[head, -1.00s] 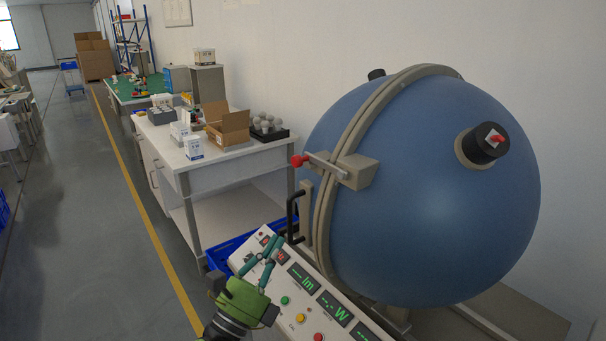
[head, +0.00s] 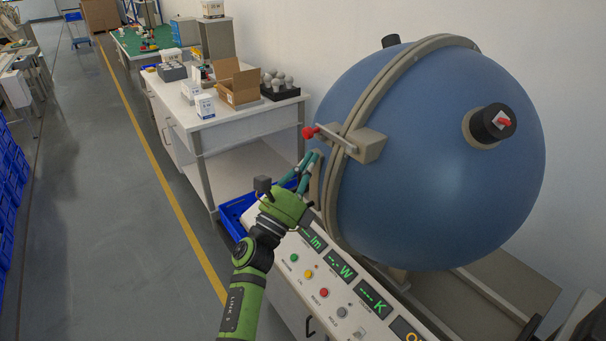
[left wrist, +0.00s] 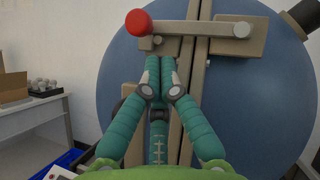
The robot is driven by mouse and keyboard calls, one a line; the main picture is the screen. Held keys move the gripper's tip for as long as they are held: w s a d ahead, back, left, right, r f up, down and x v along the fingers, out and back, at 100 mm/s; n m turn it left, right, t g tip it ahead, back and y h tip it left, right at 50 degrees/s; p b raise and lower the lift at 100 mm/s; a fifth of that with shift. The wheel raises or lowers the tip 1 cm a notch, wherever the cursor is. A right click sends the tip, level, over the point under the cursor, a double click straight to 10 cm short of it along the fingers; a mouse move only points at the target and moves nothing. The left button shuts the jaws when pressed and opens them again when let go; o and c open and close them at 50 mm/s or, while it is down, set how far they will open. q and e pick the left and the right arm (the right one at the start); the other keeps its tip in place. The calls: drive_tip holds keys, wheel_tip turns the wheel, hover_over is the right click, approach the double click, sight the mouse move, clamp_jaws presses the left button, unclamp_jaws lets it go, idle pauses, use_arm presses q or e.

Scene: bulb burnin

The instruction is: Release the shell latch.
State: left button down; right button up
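The shell latch is a metal bar (head: 336,140) with a red knob (head: 308,133), reaching across the beige seam flange of the large blue sphere (head: 440,170) to a beige block (head: 369,145). In the left wrist view the red knob (left wrist: 138,22) and bar (left wrist: 190,27) lie across the top, above my fingertips. My left gripper (head: 313,157) has its teal fingers drawn together, just below the latch and apart from the knob. In the left wrist view its fingertips (left wrist: 168,66) are close together with nothing visibly held. My right gripper is not in view.
A control panel (head: 345,273) with displays and coloured buttons lies below the sphere. A blue crate (head: 232,217) stands beside it. A white bench (head: 240,118) with an open carton (head: 239,88) and a bulb tray (head: 280,90) is behind. The aisle floor at left is clear.

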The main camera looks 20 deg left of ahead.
use_arm(q)
drive_tip(key=shift+w+a+r+p, duration=0.15)
drive_tip(key=shift+a+r, duration=0.05)
drive_tip(key=shift+r, duration=0.2)
drive_tip(key=shift+w+a+r+p, duration=0.1)
drive_tip(key=shift+a+r+p, duration=0.05)
drive_tip(key=shift+r, duration=0.25)
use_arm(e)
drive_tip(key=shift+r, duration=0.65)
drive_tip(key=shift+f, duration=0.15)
